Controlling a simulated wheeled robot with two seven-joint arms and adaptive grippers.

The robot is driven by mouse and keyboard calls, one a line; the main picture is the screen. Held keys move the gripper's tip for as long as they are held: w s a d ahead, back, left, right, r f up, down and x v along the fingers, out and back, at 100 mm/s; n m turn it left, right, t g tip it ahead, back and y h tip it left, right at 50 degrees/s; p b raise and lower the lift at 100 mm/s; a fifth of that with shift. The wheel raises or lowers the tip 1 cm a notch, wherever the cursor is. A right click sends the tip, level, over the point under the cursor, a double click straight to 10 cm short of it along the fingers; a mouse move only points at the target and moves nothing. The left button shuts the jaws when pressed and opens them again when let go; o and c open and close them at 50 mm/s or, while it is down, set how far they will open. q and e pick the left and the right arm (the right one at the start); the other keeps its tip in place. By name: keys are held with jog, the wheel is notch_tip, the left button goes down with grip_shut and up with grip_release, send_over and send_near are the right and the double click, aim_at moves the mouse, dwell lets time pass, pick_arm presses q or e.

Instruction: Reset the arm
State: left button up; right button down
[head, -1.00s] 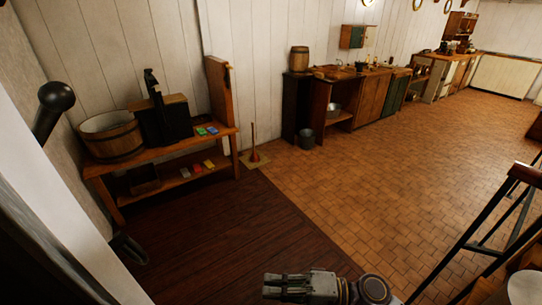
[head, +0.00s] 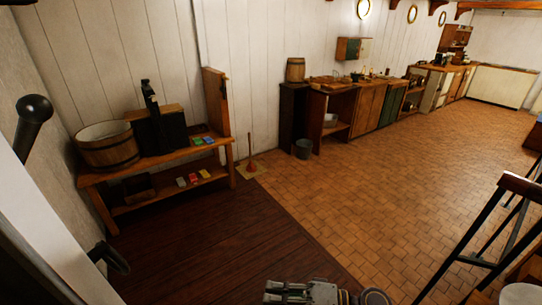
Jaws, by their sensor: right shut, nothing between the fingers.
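My right gripper (head: 270,292) is at the bottom edge, right of the middle, pointing left. Its fingers are shut with nothing between them, and its lower part is cut off by the frame. It is above the floor and apart from all furniture. My left gripper is not in view.
A wooden bench (head: 160,163) at the left carries a wooden tub (head: 108,150), a dark pump-like box and small coloured blocks. A plunger (head: 251,165) and a metal bucket (head: 303,150) stand near the wall. Dark railings (head: 490,232) rise at the right. The tiled floor (head: 370,185) between is clear.

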jog(key=w+d+f+t+h, duration=0.1)
jog(key=w+d+f+h, duration=0.25)
jog(key=f, duration=0.45)
jog(key=w+d+f+t+h, duration=0.2)
jog(key=d+f, duration=0.3)
jog(key=f, duration=0.2)
jog(key=w+d+f+t+h, duration=0.1)
jog(key=w+d+f+h, duration=0.25)
jog(key=f, duration=0.45)
jog(key=s+d+f+n+h, duration=0.1)
jog(key=s+d+f+h, duration=0.2)
jog(key=d+f, duration=0.75)
jog(key=s+d+f+n+h, duration=0.1)
jog(key=s+d+f+h, duration=0.25)
jog(key=d+f, duration=0.75)
jog(key=s+d+f+n+g+h, duration=0.1)
jog(key=s+d+f+g+h, duration=0.15)
jog(key=s+f, duration=0.7)
jog(key=s+d+f+n+g+h, duration=0.1)
jog(key=s+d+f+n+g, duration=0.15)
jog(key=s+f, duration=0.7)
jog(key=s+a+m, duration=0.1)
jog(key=s+a, duration=0.3)
jog(key=s, duration=0.7)
jog(key=a+f+g+y, duration=0.1)
jog(key=a, duration=0.7)
jog(key=shift+s+a+f+m+y, duration=0.25)
jog(key=shift+m+y, duration=0.05)
jog(key=shift+m, duration=0.05)
